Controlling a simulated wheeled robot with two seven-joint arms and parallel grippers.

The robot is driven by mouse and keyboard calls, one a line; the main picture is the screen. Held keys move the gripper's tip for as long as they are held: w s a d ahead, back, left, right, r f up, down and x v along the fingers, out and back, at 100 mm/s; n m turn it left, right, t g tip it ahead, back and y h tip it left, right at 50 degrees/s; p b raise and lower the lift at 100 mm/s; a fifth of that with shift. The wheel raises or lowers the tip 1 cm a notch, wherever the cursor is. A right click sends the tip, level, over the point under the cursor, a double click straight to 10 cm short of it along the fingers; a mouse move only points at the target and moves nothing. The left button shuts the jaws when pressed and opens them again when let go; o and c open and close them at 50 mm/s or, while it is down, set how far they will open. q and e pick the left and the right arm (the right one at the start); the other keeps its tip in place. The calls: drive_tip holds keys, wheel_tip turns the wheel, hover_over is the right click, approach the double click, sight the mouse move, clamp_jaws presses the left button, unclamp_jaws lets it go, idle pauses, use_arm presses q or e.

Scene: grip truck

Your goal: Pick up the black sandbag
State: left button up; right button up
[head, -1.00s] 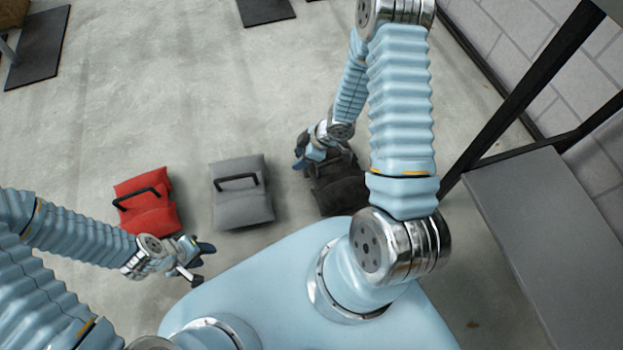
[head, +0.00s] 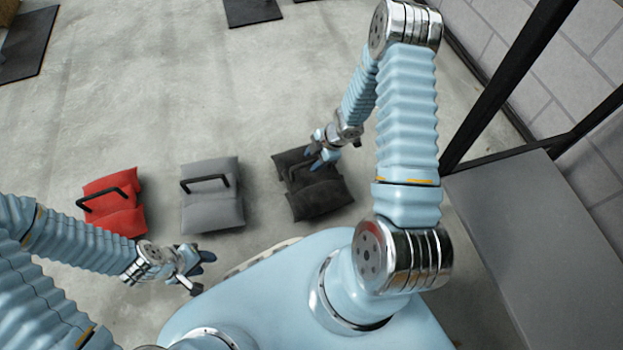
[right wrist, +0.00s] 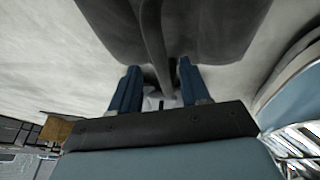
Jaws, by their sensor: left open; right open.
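The black sandbag (head: 318,195) lies on the floor, right of the grey and red bags in the head view. My right gripper (head: 316,160) is over its upper part. In the right wrist view my open right gripper (right wrist: 152,90) has its two blue fingers on either side of the bag's dark handle (right wrist: 154,45), with the bag (right wrist: 215,30) filling the top. Whether the fingers touch the handle cannot be told. My left gripper (head: 200,270) is open and empty, low in front of the grey bag.
A grey sandbag (head: 212,205) and a red sandbag (head: 115,208) with black handles lie to the left. A grey platform (head: 530,240) with black posts (head: 505,85) stands at the right beside a block wall. Dark mats (head: 250,12) lie at the back on otherwise open floor.

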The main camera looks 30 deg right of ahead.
sight(308, 174)
drive_tip(key=b+x, duration=0.2)
drive_tip(key=x, duration=0.2)
drive_tip(key=shift+s+f, duration=0.1)
drive_tip(key=shift+f, duration=0.2)
drive_tip(key=shift+r, duration=0.1)
clamp_jaws()
idle(1.2)
drive_tip(key=shift+a, duration=0.1)
